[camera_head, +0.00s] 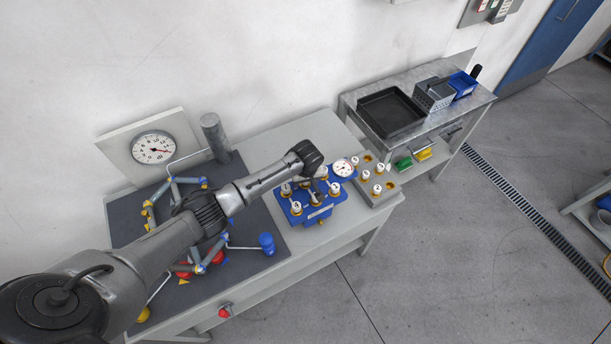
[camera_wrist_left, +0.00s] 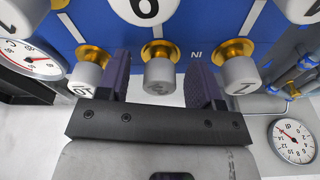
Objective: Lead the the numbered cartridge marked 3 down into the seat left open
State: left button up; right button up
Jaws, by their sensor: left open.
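My left gripper (camera_head: 318,184) is over the blue block (camera_head: 320,212), pointing down at its cartridges. In the left wrist view the gripper (camera_wrist_left: 162,88) is open, with one finger on each side of a grey-white cartridge (camera_wrist_left: 159,75) in a brass collar. Small gaps show between it and the fingers. Its mark is too blurred to read surely. Other cartridges stand beside it, left (camera_wrist_left: 86,77) and right (camera_wrist_left: 238,76). The blue block holds several white-topped cartridges (camera_head: 296,207). I cannot tell which cartridge is marked 3. My right gripper is not in view.
A grey block (camera_head: 379,201) right of the blue one holds several cartridges (camera_head: 377,189) and brass-ringed seats (camera_head: 393,187) that look empty. A gauge (camera_head: 343,167) stands between the blocks. A pipe rig with a large gauge (camera_head: 153,148) lies left. A side table holds a black tray (camera_head: 391,112).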

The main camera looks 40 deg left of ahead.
pick_arm(q)
notch_tip(320, 180, up, 13)
jog(key=s+d, duration=0.1)
jog(key=d, duration=0.1)
notch_tip(320, 180, up, 8)
jog(key=p, duration=1)
send_over(307, 189)
jog(key=shift+f, duration=0.25)
jog(key=shift+s, duration=0.15)
